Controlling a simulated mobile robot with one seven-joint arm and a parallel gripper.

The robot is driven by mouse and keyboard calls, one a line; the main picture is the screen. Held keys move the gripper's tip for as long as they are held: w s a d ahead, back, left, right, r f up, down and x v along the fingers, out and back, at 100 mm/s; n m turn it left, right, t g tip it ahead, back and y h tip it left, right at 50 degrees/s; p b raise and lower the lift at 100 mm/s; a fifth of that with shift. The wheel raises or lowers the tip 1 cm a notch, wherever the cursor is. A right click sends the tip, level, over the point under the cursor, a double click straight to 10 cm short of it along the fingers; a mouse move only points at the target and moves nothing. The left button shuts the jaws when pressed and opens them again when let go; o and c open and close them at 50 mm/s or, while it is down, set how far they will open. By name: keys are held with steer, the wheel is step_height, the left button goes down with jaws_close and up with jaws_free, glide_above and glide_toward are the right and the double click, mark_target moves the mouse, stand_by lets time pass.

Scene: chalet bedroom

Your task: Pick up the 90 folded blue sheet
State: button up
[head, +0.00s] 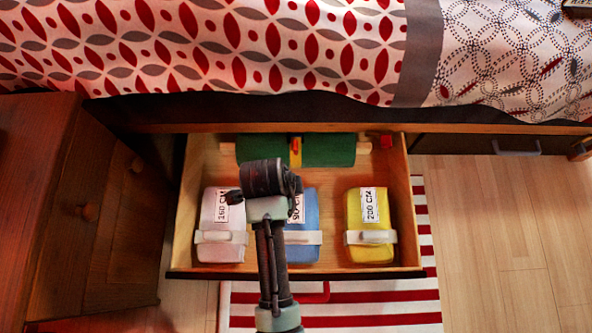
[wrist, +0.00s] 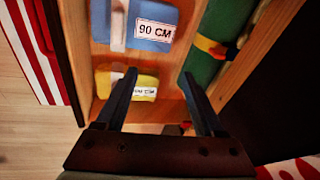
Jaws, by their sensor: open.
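The folded blue sheet (head: 304,243) lies in the middle of the open under-bed drawer (head: 410,226). It has a white band and a label reading 90 CM. In the head view my arm hides its left part. In the wrist view the blue sheet (wrist: 150,22) is at the top, its 90 CM label facing me. My gripper (wrist: 161,82) is open and empty. Its fingers point over the drawer, apart from the blue sheet, with the yellow sheet showing beside the left finger. In the head view the fingertips are hidden behind my arm.
A pale 160 CM sheet (head: 221,222) lies left of the blue one, a yellow 200 CM sheet (head: 369,225) right. A green roll (head: 328,150) lies along the drawer's back. The bed (head: 250,50) overhangs behind; a wooden cabinet (head: 80,200) stands left. Floor at right is clear.

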mark_target(296, 235)
steer(key=s+f+b, duration=0.2)
steer(key=f, duration=0.3)
steer(key=s+f+m+g+b, duration=0.1)
steer(key=s+f+b, duration=0.1)
steer(key=f, duration=0.3)
steer(key=s+f+g+b, duration=0.1)
steer(key=s+f+b, duration=0.1)
steer(key=f+b, duration=0.2)
steer(key=shift+d+f+m, duration=0.25)
steer(key=shift+f+m, duration=0.05)
steer(key=shift+f, duration=0.7)
steer(key=f+b, duration=0.2)
steer(key=d+f+b, duration=0.1)
steer(key=f+b, duration=0.2)
steer(key=shift+s, duration=0.2)
jaws_close()
